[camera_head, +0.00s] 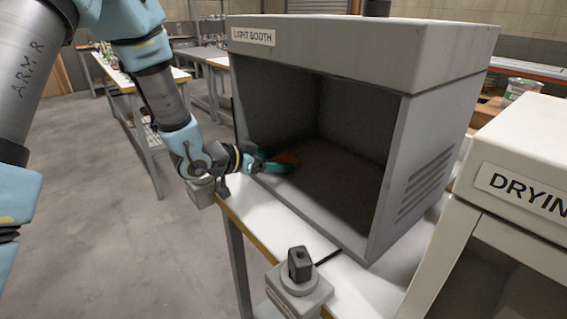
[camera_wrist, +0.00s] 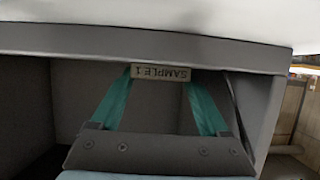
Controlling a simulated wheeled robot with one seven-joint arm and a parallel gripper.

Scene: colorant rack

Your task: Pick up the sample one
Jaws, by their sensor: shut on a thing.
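Sample one shows in the wrist view as a small tan label (camera_wrist: 160,73) reading "SAMPLE 1", upside down, between my teal fingertips. My gripper (camera_head: 276,166) reaches in at the booth's left front opening and is shut on the sample. Its two fingers also show in the wrist view (camera_wrist: 158,82). Most of the sample's body is hidden, and I cannot tell whether it touches the booth floor.
The grey light booth (camera_head: 365,42) stands on a white table (camera_head: 262,212), its roof edge and side walls close around my gripper. A drying cabinet (camera_head: 510,150) is at the right. A small grey device with a black knob (camera_head: 299,265) sits at the table's front.

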